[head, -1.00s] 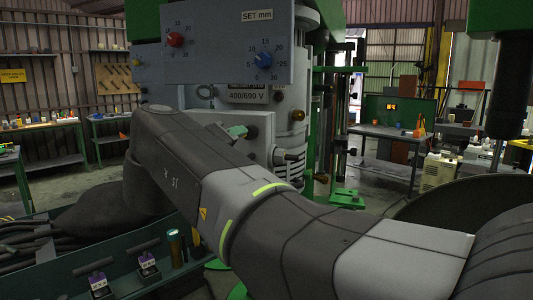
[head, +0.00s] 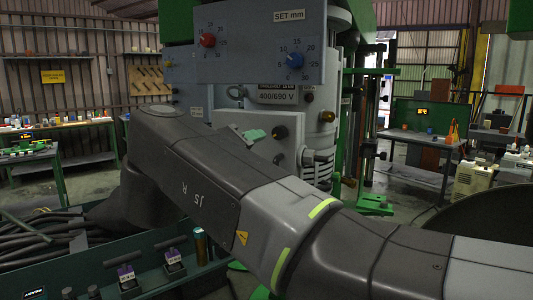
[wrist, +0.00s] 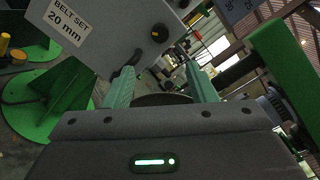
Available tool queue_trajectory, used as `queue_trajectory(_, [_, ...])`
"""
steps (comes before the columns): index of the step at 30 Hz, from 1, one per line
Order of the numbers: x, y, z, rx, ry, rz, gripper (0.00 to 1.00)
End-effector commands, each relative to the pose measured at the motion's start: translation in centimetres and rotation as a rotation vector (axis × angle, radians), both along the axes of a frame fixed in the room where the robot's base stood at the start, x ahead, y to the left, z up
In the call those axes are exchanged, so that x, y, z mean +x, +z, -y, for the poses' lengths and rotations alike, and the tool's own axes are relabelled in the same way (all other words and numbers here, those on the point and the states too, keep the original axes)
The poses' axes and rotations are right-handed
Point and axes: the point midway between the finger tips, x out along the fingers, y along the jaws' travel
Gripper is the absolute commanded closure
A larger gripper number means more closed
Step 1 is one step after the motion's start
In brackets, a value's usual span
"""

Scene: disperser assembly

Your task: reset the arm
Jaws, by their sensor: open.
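My gripper (wrist: 160,88) shows in the wrist view with its two green fingers spread apart and nothing between them. The fingers point toward a grey machine panel with a "BELT SET 20 mm" label (wrist: 68,22) at the upper left of that view.
The disperser machine with its control panel (head: 245,50), red knob (head: 208,40) and blue knob (head: 294,60) stands right behind my arm. A green tray (head: 75,272) with small labelled parts lies at the lower left. Workbenches stand at the left and right back.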

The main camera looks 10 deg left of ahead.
Motion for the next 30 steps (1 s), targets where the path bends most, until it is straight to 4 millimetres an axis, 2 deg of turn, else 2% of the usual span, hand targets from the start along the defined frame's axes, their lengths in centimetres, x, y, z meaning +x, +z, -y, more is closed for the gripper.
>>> queue_trajectory(5, [0.6,0.0,0.2,-0.001,-0.004,0.0,0.49])
queue_trajectory(11, [2.4,0.1,0.6,-0.001,-0.004,-0.001,0.49])
queue_trajectory(30, [9.6,0.1,2.3,-0.001,-0.004,0.0,0.49])
